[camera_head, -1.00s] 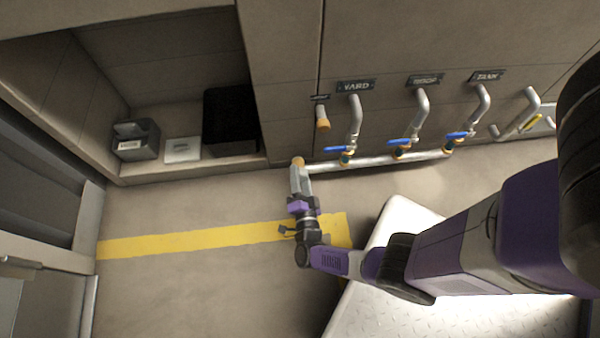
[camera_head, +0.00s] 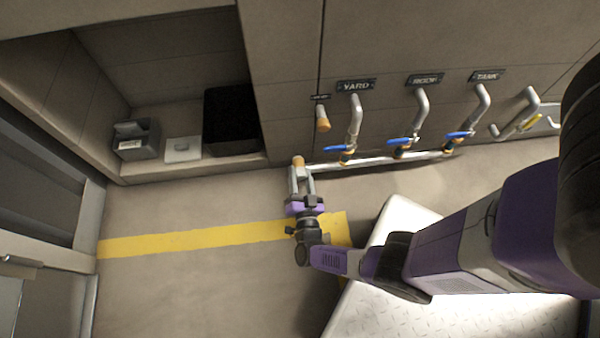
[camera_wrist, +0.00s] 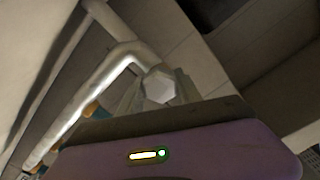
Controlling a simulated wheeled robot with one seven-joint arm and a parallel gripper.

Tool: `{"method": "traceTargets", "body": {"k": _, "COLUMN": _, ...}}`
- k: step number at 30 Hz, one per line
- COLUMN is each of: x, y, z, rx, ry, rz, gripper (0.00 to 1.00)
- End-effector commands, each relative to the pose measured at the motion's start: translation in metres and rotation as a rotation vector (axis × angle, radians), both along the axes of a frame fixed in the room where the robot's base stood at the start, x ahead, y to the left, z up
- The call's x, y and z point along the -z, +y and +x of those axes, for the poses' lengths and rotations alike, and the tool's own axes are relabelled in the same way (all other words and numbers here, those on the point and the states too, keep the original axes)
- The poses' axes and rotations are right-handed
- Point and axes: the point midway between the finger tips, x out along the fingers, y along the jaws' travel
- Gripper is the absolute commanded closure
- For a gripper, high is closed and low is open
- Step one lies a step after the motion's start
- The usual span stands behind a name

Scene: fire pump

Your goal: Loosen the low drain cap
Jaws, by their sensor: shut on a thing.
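The low drain cap (camera_head: 298,161) is a small brass-coloured cap at the left end of the low horizontal pipe (camera_head: 400,160) in the head view. In the wrist view its pale, six-sided end (camera_wrist: 158,88) faces the camera, beside the bend of the pipe (camera_wrist: 100,78). My gripper (camera_head: 301,174) reaches up to the cap from the front, its two fingers side by side. It is shut on the cap, with one finger on either side of it. The fingers cover part of the cap's sides.
Blue-handled valves (camera_head: 403,142) sit along the pipe under labelled downpipes. A short orange-tipped stub (camera_head: 322,120) hangs above the cap. A recess at left holds a grey box (camera_head: 136,140) and a black box (camera_head: 231,120). The floor around the yellow stripe (camera_head: 190,240) is clear.

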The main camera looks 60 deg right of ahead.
Motion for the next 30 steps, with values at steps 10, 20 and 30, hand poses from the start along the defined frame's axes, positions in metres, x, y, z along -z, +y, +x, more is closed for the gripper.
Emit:
{"method": "traceTargets", "body": {"k": 10, "x": 0.0005, "y": 0.0006, "z": -0.0013, "rx": -0.003, "ry": 0.263, "rz": -0.204, "gripper": 0.99}}
{"method": "traceTargets", "body": {"k": 20, "x": 0.0005, "y": 0.0005, "z": -0.0013, "rx": -0.003, "ry": 0.51, "rz": -0.396, "gripper": 0.99}}
{"method": "traceTargets", "body": {"k": 30, "x": 0.0007, "y": 0.0008, "z": -0.0019, "rx": -0.004, "ry": 0.765, "rz": -0.596, "gripper": 0.99}}
